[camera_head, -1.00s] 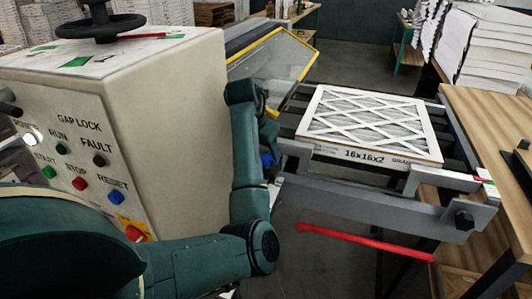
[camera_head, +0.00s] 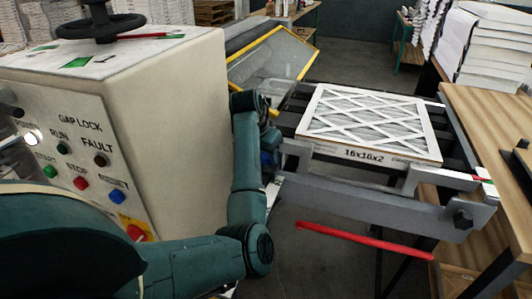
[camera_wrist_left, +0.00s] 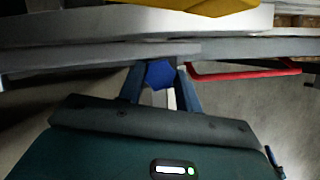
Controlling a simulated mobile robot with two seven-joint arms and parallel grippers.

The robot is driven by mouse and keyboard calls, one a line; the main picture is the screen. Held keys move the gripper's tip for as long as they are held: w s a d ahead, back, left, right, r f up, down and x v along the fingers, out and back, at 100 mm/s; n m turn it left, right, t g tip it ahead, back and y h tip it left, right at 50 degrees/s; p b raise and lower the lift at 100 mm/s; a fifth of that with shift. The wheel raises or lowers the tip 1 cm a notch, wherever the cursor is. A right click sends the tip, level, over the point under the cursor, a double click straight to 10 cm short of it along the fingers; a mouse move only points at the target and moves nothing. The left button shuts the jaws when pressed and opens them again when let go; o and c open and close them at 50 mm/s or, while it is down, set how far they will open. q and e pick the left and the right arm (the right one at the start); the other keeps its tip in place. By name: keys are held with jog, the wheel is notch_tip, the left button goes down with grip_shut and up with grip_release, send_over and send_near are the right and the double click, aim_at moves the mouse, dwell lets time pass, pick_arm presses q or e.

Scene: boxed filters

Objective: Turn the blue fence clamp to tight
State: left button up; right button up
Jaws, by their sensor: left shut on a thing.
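The blue fence clamp (camera_wrist_left: 160,74) shows in the left wrist view as a blue six-sided knob below a grey rail. My left gripper (camera_wrist_left: 160,88) has one finger on each side of it and is shut on it. In the head view the left gripper (camera_head: 271,152) is at the near left end of the grey fence (camera_head: 375,203), mostly hidden by my own arm. Only a bit of blue shows there, so the clamp's angle cannot be read. My right gripper is not in view.
A white-framed 16x16x2 filter (camera_head: 370,120) lies on the conveyor behind the fence. A red bar (camera_head: 365,240) is below the fence. A control cabinet (camera_head: 170,100) stands close left of my arm. A wooden table (camera_head: 495,130) is at the right.

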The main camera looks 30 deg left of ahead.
pick_arm(q)
jog(key=shift+c, duration=1.1)
jog(key=shift+m+h+b, duration=0.3)
jog(key=shift+m+b, duration=0.05)
jog(key=shift+m, duration=0.45)
jog(key=o, duration=1)
jog(key=b+v, duration=0.1)
jog(key=v, duration=0.6)
jog(key=shift+r, duration=0.3)
jog(key=shift+s, duration=0.1)
